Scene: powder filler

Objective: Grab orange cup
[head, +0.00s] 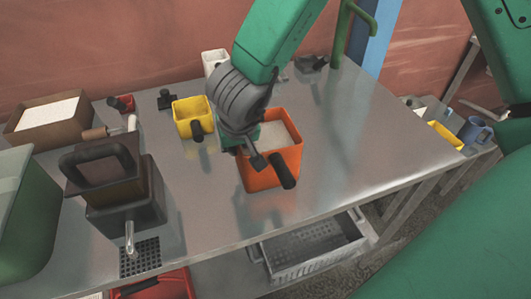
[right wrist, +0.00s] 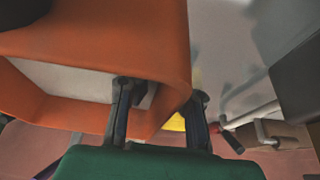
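The orange cup (head: 254,178) is a square, open box with pale contents and a dark handle on its near side. It stands on the metal table. My right gripper (head: 246,155) is at the cup's left rim, reaching down from above. In the right wrist view the cup (right wrist: 110,50) fills the upper left. The fingers of the right gripper (right wrist: 160,92) are apart, with an orange wall of the cup between them. One finger is over the cup's opening, the other outside it. Contact with the wall cannot be told. My left gripper is not in view.
A yellow cup (head: 187,128) stands left of the orange one. A dark machine (head: 125,190) with a spout and a brown box of white powder (head: 40,125) are farther left. A green post (head: 342,35) rises at the back. The table right of the orange cup is clear.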

